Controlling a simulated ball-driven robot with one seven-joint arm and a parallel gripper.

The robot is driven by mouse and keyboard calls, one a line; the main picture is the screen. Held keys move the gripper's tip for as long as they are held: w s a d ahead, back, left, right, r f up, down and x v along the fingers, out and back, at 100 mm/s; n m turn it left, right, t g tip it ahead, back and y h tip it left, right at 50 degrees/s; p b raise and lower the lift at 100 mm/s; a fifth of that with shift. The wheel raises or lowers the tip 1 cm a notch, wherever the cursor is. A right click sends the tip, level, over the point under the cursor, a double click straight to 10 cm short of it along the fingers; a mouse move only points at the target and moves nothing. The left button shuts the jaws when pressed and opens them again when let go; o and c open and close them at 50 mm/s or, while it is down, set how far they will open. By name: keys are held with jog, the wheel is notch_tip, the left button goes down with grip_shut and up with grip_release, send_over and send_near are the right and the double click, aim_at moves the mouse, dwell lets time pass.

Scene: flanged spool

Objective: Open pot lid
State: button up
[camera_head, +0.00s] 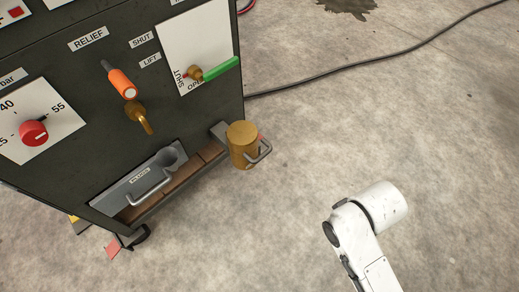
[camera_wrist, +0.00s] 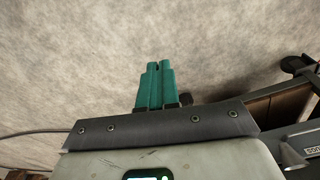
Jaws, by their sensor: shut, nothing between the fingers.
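A brass-coloured cylindrical pot (camera_head: 240,155) stands beside the lower right corner of a dark cabinet in the head view. Its round top (camera_head: 242,130) looks closed, and a grey bar handle (camera_head: 262,153) sticks out on its right side. Whether the top is a separate lid I cannot tell. My gripper (camera_wrist: 154,68) shows in the wrist view with teal fingers side by side, shut and empty, over bare concrete. The head view shows only my white arm, right of the pot and apart from it; the gripper is not visible there. I cannot make out the pot in the wrist view.
The dark cabinet (camera_head: 100,120) carries an orange-handled lever (camera_head: 122,84), a green-handled valve (camera_head: 220,69) and a red dial knob (camera_head: 34,133). A grey labelled panel with a bar handle (camera_head: 150,188) is low on its front. A black cable (camera_head: 390,58) crosses the floor.

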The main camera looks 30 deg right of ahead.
jog(key=shift+o, duration=0.6)
jog(key=shift+w+f, duration=0.1)
jog(key=shift+w, duration=0.05)
jog(key=o, duration=0.5)
jog(key=w+y, duration=0.1)
jog(key=w+a+f+m+t+y, duration=0.1)
jog(key=w+a+f+y, duration=0.1)
jog(key=w, duration=0.1)
jog(key=shift+f+m+t, duration=0.2)
jog(key=shift+m+t, duration=0.1)
jog(key=shift+c, duration=0.2)
jog(key=shift+o, duration=0.5)
jog(key=w+y, duration=0.1)
jog(key=w+a+m+t+y, duration=0.1)
jog(key=w, duration=0.1)
jog(key=w+m+t+y, duration=0.1)
jog(key=shift+w+a, duration=0.25)
jog(key=shift+w, duration=0.1)
jog(key=m+t+y, duration=0.4)
jog(key=m+t, duration=0.3)
jog(key=t, duration=0.1)
send_near(263, 154)
jog(key=x, duration=0.3)
jog(key=b+x, duration=0.1)
jog(key=x, duration=0.2)
jog(key=b+x, duration=0.1)
jog(key=x, duration=0.3)
jog(key=shift+a+f, duration=0.1)
jog(key=shift+f, duration=0.25)
grip_shut()
